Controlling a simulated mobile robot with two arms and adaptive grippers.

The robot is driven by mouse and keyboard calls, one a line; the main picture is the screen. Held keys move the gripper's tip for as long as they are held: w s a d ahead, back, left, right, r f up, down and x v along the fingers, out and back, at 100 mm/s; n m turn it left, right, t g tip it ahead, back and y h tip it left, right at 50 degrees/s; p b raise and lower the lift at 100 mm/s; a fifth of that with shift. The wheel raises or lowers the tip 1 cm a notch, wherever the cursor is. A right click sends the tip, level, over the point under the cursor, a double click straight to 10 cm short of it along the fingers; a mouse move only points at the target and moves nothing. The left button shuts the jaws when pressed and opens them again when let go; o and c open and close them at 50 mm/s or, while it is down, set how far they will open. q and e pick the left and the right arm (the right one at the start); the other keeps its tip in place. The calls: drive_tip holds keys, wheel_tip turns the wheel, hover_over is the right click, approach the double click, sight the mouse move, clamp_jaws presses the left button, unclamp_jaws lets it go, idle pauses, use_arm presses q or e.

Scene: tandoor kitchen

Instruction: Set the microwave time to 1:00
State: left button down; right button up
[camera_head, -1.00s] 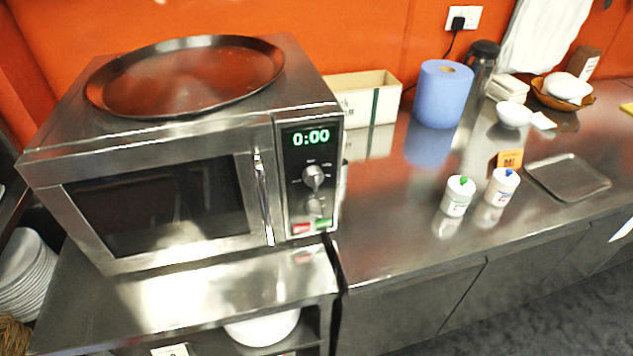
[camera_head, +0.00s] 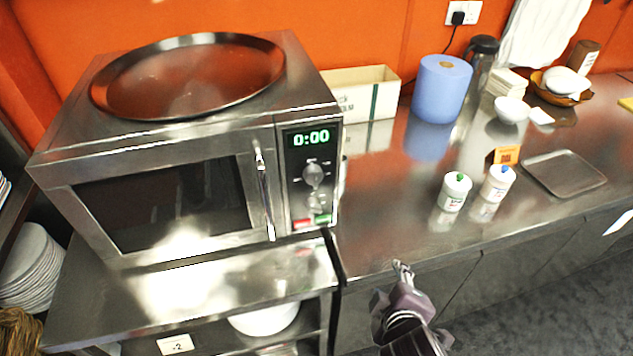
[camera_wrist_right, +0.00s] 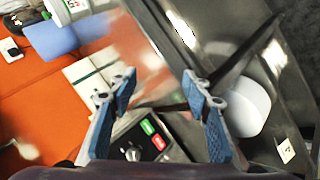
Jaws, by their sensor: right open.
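The steel microwave (camera_head: 160,200) stands on a steel shelf at the left of the head view. Its green display (camera_head: 311,138) reads 0:00. Below the display are an upper knob (camera_head: 313,174) and a lower knob (camera_head: 313,200), with a red and a green button at the bottom. The door is shut, with a vertical handle (camera_head: 265,195). My right gripper (camera_head: 402,268) is low in front of the counter, to the right of and below the panel, touching nothing. In the right wrist view, the gripper (camera_wrist_right: 160,105) is open, with the knob (camera_wrist_right: 132,153) and buttons beyond its fingers.
A round steel tray (camera_head: 190,78) lies on the microwave. White bowls (camera_head: 265,318) sit on the shelf below. On the counter are a carton (camera_head: 360,95), a blue paper roll (camera_head: 441,90), two white jars (camera_head: 455,190) and a flat tray (camera_head: 564,172). The counter's front stretch is clear.

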drive_tip(key=w+a+r+n+t+y, duration=0.1)
drive_tip(key=w+a+r+n+t, duration=0.3)
drive_tip(key=a+r+n, duration=0.3)
drive_tip(key=n+t+y, duration=0.3)
drive_tip(key=n+t, duration=0.1)
drive_tip(key=n, duration=0.4)
approach(316, 183)
drive_tip(key=w, duration=0.4)
drive_tip(key=w+a+p, duration=0.1)
drive_tip(key=w, duration=0.1)
drive_tip(key=w+p, duration=0.1)
drive_tip(key=w, duration=0.1)
drive_tip(key=shift+w+a+r, duration=0.15)
drive_tip(key=shift+w+a, duration=0.2)
drive_tip(key=shift+w, duration=0.05)
drive_tip(key=shift+c, duration=0.7)
drive_tip(key=c, duration=1)
